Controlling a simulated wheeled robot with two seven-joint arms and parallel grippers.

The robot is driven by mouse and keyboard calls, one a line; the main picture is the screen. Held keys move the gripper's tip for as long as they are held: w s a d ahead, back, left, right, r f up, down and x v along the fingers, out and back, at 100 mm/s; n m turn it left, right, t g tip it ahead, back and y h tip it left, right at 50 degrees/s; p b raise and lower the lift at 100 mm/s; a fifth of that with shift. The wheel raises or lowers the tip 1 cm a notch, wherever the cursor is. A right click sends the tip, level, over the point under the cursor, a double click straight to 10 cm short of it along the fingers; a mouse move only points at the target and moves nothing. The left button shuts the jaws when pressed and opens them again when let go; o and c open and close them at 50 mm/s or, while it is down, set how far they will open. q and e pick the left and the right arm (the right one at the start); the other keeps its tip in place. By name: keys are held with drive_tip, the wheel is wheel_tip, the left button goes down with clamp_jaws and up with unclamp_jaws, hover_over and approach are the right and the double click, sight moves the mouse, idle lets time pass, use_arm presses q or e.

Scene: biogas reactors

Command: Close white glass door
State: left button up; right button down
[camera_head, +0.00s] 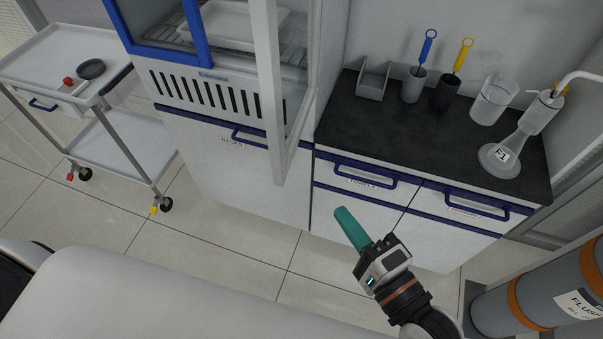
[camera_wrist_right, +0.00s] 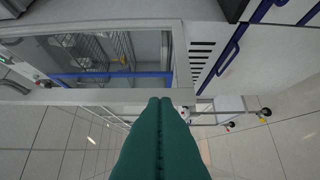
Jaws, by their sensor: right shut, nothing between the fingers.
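The white glass door (camera_head: 268,90) stands open, swung out from the cabinet towards me, with its white frame and glass pane seen nearly edge-on in the head view. In the right wrist view its white frame (camera_wrist_right: 70,96) crosses just ahead of the fingertips, with glass (camera_wrist_right: 110,50) beyond. My right gripper (camera_head: 342,211) has green fingers, shut and empty, to the right of and below the door's lower corner in the head view. It also shows in the right wrist view (camera_wrist_right: 160,101), where contact with the frame cannot be told. My left gripper is out of view.
The cabinet (camera_head: 215,130) also has a blue-framed door (camera_head: 190,35) at left. A dark counter (camera_head: 400,125) with glassware and holders stands right of the door, above blue-handled drawers (camera_head: 365,178). A white cart (camera_head: 60,50) stands left, a grey cylinder (camera_head: 545,290) lower right.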

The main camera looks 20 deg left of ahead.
sight(283, 161)
drive_tip(key=p+x, duration=0.1)
drive_tip(key=x, duration=0.3)
drive_tip(key=s+a+p+x, duration=0.1)
drive_tip(key=x, duration=0.2)
drive_tip(key=s+a+p+x, duration=0.1)
drive_tip(key=x, duration=0.3)
drive_tip(key=shift+w+a+p, duration=0.15)
drive_tip(key=shift+a+p, duration=0.05)
drive_tip(key=shift+p, duration=0.15)
